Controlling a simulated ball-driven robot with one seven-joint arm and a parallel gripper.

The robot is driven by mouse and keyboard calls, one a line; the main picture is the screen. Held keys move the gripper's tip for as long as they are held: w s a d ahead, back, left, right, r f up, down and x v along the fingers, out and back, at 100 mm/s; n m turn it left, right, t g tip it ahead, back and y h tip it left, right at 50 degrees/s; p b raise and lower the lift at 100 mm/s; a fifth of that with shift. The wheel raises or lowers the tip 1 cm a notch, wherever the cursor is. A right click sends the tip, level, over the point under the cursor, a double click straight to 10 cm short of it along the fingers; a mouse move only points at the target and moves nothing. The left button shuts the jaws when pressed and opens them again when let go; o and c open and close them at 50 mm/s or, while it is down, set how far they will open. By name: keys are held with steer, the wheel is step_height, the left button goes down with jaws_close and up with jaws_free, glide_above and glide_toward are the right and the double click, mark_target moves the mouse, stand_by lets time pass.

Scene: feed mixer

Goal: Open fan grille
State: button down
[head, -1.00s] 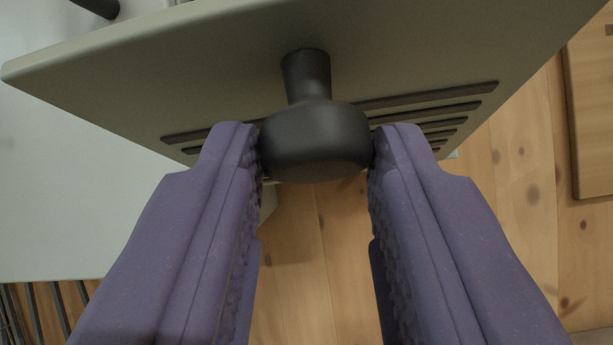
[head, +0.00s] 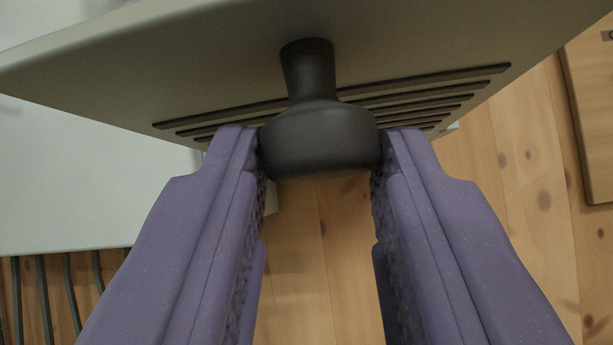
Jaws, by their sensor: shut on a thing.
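The fan grille (head: 430,50) is a grey-green panel with several dark slots, across the top of the head view. A black round knob (head: 318,140) on a short stem stands out from its face. My gripper (head: 318,150) has two purple padded fingers, one on each side of the knob, and is shut on it. The panel stands at an angle, apart from the pale body on the left in the picture. Its upper edge runs out of view, and its hinge cannot be seen.
A pale grey-green surface (head: 90,185) lies at the left, with several dark bars (head: 45,300) below it. A light wooden floor (head: 310,270) with knots shows beneath. A wooden panel or box (head: 592,110) stands at the right edge.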

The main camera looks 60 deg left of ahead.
steer(key=shift+f+h, duration=0.2)
steer(key=shift+h, duration=0.1)
steer(key=c, duration=1.1)
jaws_free()
steer(key=shift+w, duration=0.1)
steer(key=o, duration=0.3)
steer(key=shift+w+a+f, duration=0.2)
steer(key=shift+w+a, duration=0.1)
steer(key=shift+w, duration=0.05)
steer(key=p+v, duration=0.1)
steer(key=v, duration=0.7)
steer(key=shift+s+r, duration=0.1)
